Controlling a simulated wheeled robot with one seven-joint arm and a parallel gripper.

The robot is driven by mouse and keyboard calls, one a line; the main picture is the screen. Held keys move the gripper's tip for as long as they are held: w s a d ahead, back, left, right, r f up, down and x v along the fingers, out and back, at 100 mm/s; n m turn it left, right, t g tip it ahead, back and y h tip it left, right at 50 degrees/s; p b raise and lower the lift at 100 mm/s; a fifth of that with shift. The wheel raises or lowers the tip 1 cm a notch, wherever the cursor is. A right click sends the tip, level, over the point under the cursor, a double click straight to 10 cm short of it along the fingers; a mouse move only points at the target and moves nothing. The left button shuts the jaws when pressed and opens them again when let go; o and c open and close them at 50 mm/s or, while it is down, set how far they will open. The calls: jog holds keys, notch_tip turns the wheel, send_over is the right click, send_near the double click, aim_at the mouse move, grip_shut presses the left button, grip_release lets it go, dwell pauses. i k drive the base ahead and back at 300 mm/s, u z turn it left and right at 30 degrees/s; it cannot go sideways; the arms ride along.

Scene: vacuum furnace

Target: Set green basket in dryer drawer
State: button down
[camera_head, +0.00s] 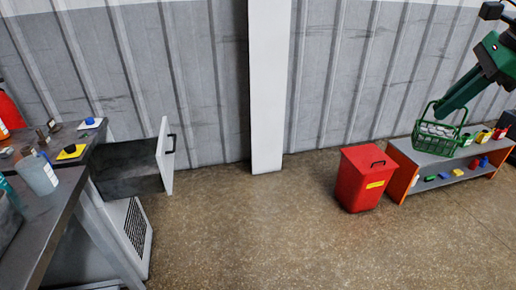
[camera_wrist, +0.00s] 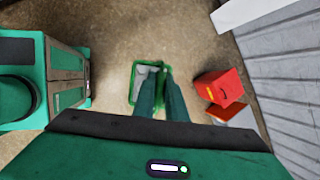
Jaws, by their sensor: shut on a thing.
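The green basket (camera_head: 437,132) hangs from my gripper (camera_head: 440,106) at the right of the head view, with pale items inside. In that view it appears in front of a low orange-sided shelf. The basket (camera_wrist: 139,72) also shows in the wrist view, at the tips of my gripper's fingers (camera_wrist: 160,78), which are shut on it. The drawer (camera_head: 128,168) is pulled open at the left of the head view, with a white front panel and a dark handle. It is far from my gripper, and its inside is only partly visible.
A red bin (camera_head: 364,180) with a lid stands on the floor left of the shelf (camera_head: 400,158), which holds several small coloured items. A white post (camera_head: 267,90) stands at the wall. A cluttered table (camera_head: 62,205) is at the left. The middle floor is clear.

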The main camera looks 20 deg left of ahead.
aim_at(134, 175)
jog(key=z, duration=0.05)
jog(key=i, duration=1.6)
jog(key=u, duration=2.95)
jog(key=i, duration=1.05)
jog(key=z, duration=0.1)
